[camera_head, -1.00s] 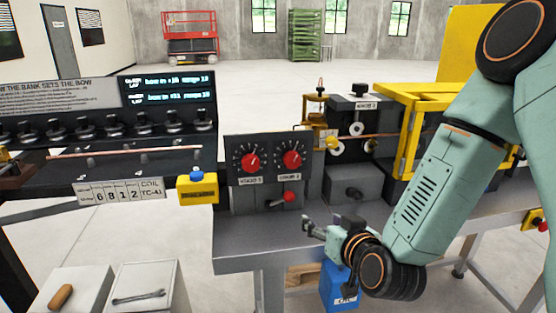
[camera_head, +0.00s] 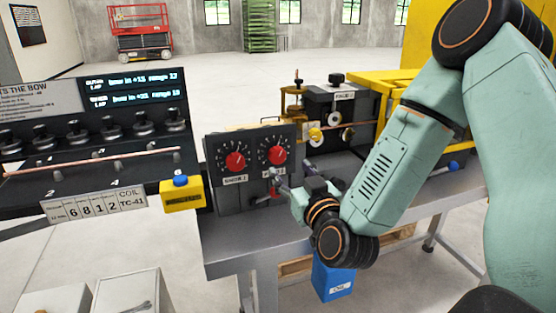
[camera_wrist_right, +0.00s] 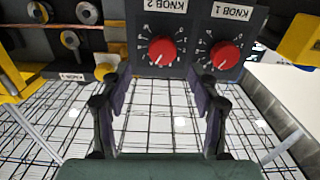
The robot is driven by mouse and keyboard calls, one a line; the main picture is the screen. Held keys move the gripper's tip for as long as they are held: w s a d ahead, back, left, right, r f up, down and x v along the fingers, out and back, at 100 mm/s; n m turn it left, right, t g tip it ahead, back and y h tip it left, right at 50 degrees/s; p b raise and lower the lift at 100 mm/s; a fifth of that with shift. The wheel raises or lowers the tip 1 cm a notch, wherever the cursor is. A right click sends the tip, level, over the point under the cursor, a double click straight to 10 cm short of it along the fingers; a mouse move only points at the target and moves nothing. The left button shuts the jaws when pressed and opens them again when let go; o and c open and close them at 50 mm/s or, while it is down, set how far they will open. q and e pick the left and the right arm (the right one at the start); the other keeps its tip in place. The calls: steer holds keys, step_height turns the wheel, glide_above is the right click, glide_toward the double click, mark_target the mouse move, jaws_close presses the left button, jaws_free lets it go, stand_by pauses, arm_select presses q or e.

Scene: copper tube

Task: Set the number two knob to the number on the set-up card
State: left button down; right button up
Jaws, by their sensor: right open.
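Two red knobs sit on a dark panel (camera_head: 207,146). The number two knob (camera_head: 277,155) is on the right in the head view and on the left, upside down, in the wrist view (camera_wrist_right: 162,51). The number one knob (camera_head: 235,161) is beside it. The pointer settings are too small to read surely. A white card (camera_head: 95,205) reads COIL TC-41 with the digits 6 8 1 2. My right gripper (camera_head: 279,183) is open and empty, in front of the panel just below the number two knob; its fingers (camera_wrist_right: 160,90) are apart. My left gripper is out of view.
A yellow box with a blue button (camera_head: 182,194) is left of the panel. A grey machine (camera_head: 340,108) with a yellow guard stands behind right. A blue container (camera_head: 333,278) is below the bench's front edge (camera_head: 250,262). A lit display (camera_head: 135,88) is at left.

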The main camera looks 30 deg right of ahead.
mark_target(279, 158)
steer(key=x, duration=0.6)
steer(key=shift+w+a+f, duration=0.1)
steer(key=shift+w+a, duration=0.05)
steer(key=shift+w, duration=0.05)
steer(key=shift+w+d, duration=0.2)
steer(key=shift+w, duration=0.05)
steer(key=shift+s+a, duration=0.1)
steer(key=shift+s, duration=0.05)
steer(key=shift+a+r, duration=0.25)
steer(key=shift+a, duration=0.05)
steer(key=shift+w+d+f, duration=0.25)
steer(key=c, duration=0.5)
steer(key=shift+d, duration=0.1)
steer(key=shift+c, duration=0.6)
steer(key=c, duration=0.3)
steer(key=shift+c, duration=1.2)
